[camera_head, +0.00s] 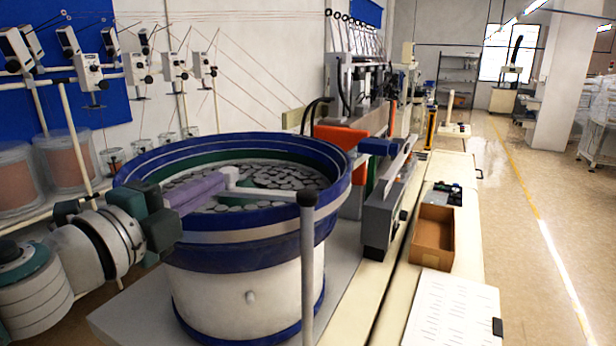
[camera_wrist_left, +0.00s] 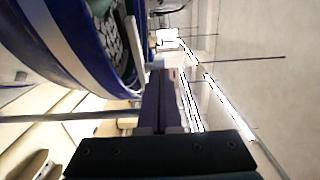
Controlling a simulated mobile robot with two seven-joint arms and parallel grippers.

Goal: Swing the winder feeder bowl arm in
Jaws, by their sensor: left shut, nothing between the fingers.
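The feeder bowl (camera_head: 240,238) is a large blue-rimmed bowl on a white drum, holding many flat grey discs. A grey post (camera_head: 308,270) with a dark cap stands at its near right side. A pale bar, the bowl arm (camera_head: 265,193), runs from the post's top leftward over the near rim. My left gripper (camera_head: 222,178) reaches in from the left, its purple fingers shut and empty, tips close to the bar's left end. Whether they touch it is unclear. In the left wrist view, the shut fingers (camera_wrist_left: 165,78) point toward the bar (camera_wrist_left: 135,45) beside the bowl (camera_wrist_left: 72,35). My right gripper is out of view.
An orange and grey machine (camera_head: 362,130) stands behind the bowl on the right. A cardboard box (camera_head: 433,238) and a white sheet (camera_head: 452,310) lie on the right bench. Wire spools (camera_head: 70,160) stand behind on the left. The right aisle floor is clear.

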